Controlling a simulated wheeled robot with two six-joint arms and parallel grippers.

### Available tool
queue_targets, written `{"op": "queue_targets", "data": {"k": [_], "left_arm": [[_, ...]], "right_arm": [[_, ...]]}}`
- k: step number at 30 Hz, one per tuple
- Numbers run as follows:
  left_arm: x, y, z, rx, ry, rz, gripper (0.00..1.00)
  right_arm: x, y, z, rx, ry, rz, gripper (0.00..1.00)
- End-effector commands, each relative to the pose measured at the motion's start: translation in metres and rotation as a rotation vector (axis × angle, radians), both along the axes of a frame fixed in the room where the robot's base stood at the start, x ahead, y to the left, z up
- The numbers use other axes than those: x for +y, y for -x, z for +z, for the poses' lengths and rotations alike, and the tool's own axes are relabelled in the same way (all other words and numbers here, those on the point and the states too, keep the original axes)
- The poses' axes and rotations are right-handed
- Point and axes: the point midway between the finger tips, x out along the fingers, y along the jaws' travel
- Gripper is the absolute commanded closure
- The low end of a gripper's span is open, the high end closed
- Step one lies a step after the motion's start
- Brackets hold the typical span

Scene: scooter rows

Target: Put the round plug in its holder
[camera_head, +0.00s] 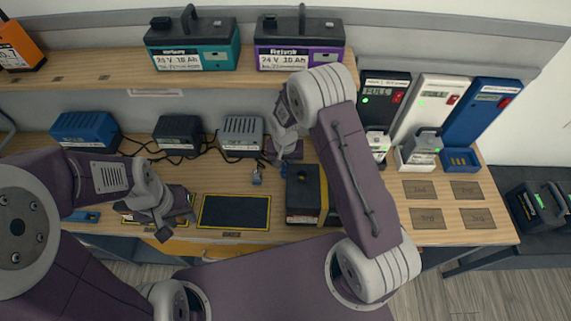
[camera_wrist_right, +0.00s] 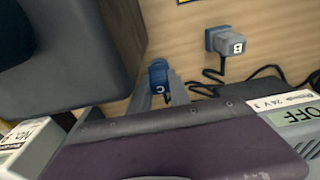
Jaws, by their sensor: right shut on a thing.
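A blue plug marked C (camera_wrist_right: 159,78) sits between the fingers of my right gripper (camera_wrist_right: 160,95) in the right wrist view. It looks rounded, but my gripper hides part of it. In the head view my right gripper (camera_head: 285,155) is over the bench, in front of the charger row, with a bit of blue at its tip. A grey, square-looking plug marked B (camera_wrist_right: 228,40) lies on the wood beside it; it also shows in the head view (camera_head: 257,177). I cannot make out the plug's holder. My left gripper (camera_head: 176,222) looks open and empty near the front edge.
A dark battery (camera_head: 304,190) stands close beside my right gripper. A blue charger (camera_head: 86,130), a black one (camera_head: 178,133) and a grey one (camera_head: 241,132) stand along the back with cables. A black mat (camera_head: 235,211) lies at the front. Upright chargers (camera_head: 430,105) stand at right.

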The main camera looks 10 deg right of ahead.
Motion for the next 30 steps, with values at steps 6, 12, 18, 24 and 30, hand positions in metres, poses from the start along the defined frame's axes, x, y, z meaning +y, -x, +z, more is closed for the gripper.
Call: {"op": "queue_targets", "data": {"k": [6, 12, 18, 24, 30], "left_arm": [[0.000, 0.000, -0.004, 0.000, 0.000, 0.000, 0.64], [0.000, 0.000, -0.004, 0.000, 0.000, 0.000, 0.64], [0.000, 0.000, -0.004, 0.000, 0.000, 0.000, 0.64], [0.000, 0.000, -0.006, 0.000, 0.000, 0.000, 0.64], [0.000, 0.000, -0.009, 0.000, 0.000, 0.000, 0.64]], "right_arm": [[0.000, 0.000, -0.005, 0.000, 0.000, 0.000, 1.00], [0.000, 0.000, -0.006, 0.000, 0.000, 0.000, 0.51], [0.000, 0.000, -0.005, 0.000, 0.000, 0.000, 0.51], [0.001, 0.000, 0.009, -0.004, -0.001, 0.000, 0.51], [0.003, 0.004, 0.054, -0.007, -0.001, 0.000, 0.51]]}}
